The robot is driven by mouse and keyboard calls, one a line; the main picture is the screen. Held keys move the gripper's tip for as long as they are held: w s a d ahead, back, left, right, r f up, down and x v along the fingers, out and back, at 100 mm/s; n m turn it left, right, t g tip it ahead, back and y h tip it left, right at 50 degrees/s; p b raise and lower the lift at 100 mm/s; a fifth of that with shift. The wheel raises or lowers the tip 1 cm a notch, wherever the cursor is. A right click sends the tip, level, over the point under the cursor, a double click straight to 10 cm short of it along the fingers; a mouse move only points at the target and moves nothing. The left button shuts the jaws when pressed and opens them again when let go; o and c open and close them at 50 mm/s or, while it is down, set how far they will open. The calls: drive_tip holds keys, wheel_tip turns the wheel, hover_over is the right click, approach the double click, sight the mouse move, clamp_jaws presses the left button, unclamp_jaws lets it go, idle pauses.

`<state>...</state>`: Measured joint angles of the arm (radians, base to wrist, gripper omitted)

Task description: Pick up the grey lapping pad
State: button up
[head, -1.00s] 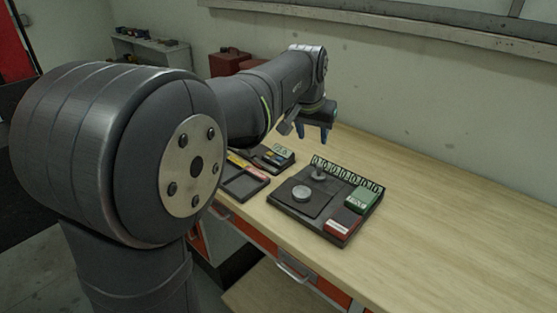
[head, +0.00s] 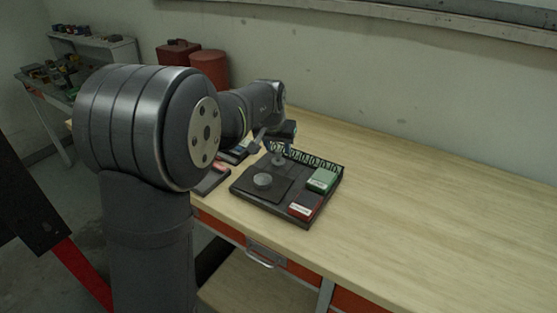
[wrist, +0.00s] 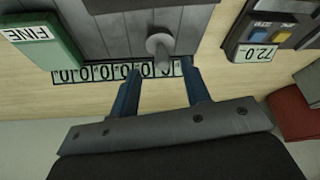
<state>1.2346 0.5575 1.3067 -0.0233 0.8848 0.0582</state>
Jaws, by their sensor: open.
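A grey knobbed piece, which looks like the lapping pad (head: 279,161), stands on the dark tray (head: 246,193) near its back edge. In the wrist view the grey pad (wrist: 160,44) shows a round top and a short stem, just ahead of the gap between my fingertips.
A green FINE block (head: 321,180) and a red block (head: 307,207) sit at the tray's right. A row of number tags (head: 315,161) lines its back. The bench right of it is clear.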

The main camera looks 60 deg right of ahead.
sight(278, 151)
drive_tip(key=x, duration=0.4)
drive_tip(key=shift+w+d+f, duration=0.15)
drive_tip(key=shift+d+f, duration=0.1)
drive_tip(key=shift+f, duration=0.05)
drive_tip(key=shift+c, duration=0.4)
drive_tip(key=c, duration=0.6)
drive_tip(key=shift+r, duration=0.1)
